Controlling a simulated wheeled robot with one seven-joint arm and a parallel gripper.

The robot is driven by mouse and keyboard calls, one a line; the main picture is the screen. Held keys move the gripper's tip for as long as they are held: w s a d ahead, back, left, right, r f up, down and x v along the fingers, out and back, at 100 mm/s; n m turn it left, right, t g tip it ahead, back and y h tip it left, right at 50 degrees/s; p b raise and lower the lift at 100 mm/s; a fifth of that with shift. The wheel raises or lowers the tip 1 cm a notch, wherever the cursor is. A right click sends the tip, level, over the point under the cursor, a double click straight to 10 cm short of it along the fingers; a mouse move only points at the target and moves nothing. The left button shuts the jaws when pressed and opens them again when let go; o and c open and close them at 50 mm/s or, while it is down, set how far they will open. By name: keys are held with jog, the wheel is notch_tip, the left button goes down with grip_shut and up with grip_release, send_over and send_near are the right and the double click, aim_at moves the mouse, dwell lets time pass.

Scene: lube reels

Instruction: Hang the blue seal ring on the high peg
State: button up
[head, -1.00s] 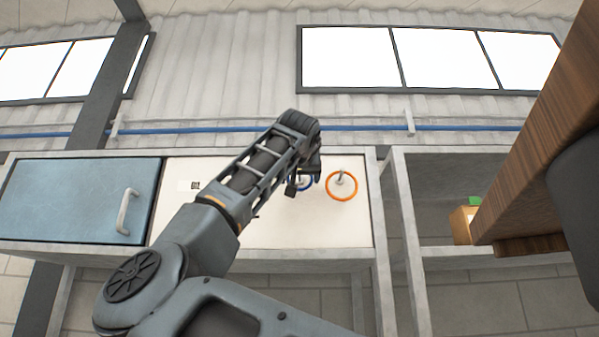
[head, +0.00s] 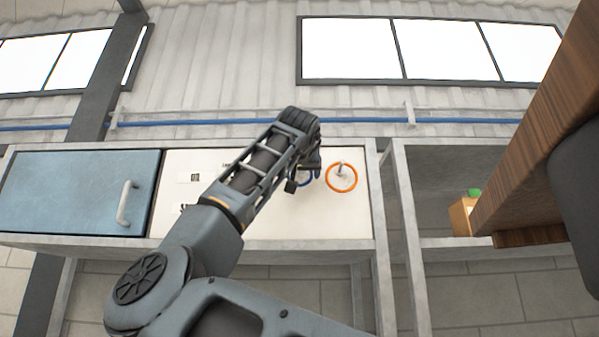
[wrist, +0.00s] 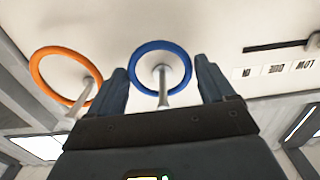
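The blue seal ring (wrist: 162,45) shows between the fingertips of my gripper (wrist: 160,67) in the wrist view. The fingers are apart, with a visible gap on each side of the ring. A metal peg (wrist: 163,84) runs through the ring and out towards me, crossing in front of one side of its rim. In the head view, my gripper (head: 304,177) is at the white board and covers much of the blue ring (head: 309,180). I cannot read which height mark belongs to this peg.
An orange ring (head: 342,191) hangs on a neighbouring peg (head: 340,168), close to my gripper. The white board (head: 270,228) carries small labels, one reading LOW in the wrist view. A blue cabinet door (head: 70,190) is at left; a wooden beam (head: 540,130) juts in at right.

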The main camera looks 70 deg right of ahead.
jog(key=shift+o, duration=1.4)
jog(key=shift+a, duration=0.1)
